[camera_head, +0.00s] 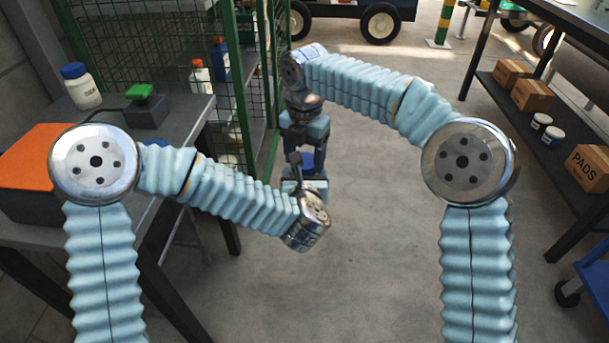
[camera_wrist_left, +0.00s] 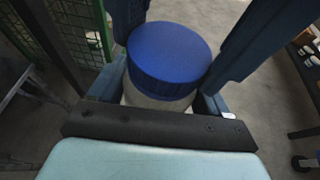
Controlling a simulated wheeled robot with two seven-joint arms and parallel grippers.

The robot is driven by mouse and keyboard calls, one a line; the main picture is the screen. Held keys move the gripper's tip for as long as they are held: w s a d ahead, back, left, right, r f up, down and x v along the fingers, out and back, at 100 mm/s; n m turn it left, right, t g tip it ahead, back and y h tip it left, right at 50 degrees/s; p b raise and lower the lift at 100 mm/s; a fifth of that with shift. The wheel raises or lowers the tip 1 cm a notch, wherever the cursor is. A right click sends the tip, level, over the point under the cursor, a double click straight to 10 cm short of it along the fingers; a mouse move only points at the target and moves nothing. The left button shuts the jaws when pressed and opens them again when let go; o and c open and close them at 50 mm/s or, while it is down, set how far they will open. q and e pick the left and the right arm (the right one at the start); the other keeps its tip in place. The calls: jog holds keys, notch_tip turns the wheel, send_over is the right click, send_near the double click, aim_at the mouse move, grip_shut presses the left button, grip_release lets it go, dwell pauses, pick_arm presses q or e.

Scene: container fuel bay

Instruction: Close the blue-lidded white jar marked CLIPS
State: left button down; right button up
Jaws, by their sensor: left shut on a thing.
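A white jar (camera_wrist_left: 155,103) with a blue lid (camera_wrist_left: 168,50) stands in my left gripper (camera_wrist_left: 160,98), whose fingers close on its body from both sides. The lid sits over the jar's mouth; whether it is fully seated I cannot tell. In the head view the blue lid (camera_head: 309,161) shows small below my right gripper (camera_head: 303,160), and my left gripper (camera_head: 306,186) is partly hidden by its wrist. In the left wrist view, the right gripper's two dark fingers come from above at either side of the lid; whether they press it is unclear. The jar's marking is hidden.
Another blue-lidded white jar (camera_head: 82,88) with unreadable writing stands on the left bench (camera_head: 188,112), near a grey box with a green top (camera_head: 146,106) and an orange-topped case (camera_head: 38,155). A green mesh cage (camera_head: 258,80) stands behind. A shelf with cartons (camera_head: 532,95) is at right.

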jog(key=c, duration=0.6)
jog(key=m, duration=0.3)
jog(key=shift+m, duration=0.4)
jog(key=shift+c, duration=0.2)
jog(key=m, duration=2.7)
jog(key=shift+f+m, duration=0.1)
jog(key=shift+m, duration=0.2)
jog(key=m, duration=0.4)
jog(key=shift+m, duration=0.4)
jog(key=o, duration=1.2)
jog(key=shift+o, duration=0.2)
notch_tip(320, 180, up, 12)
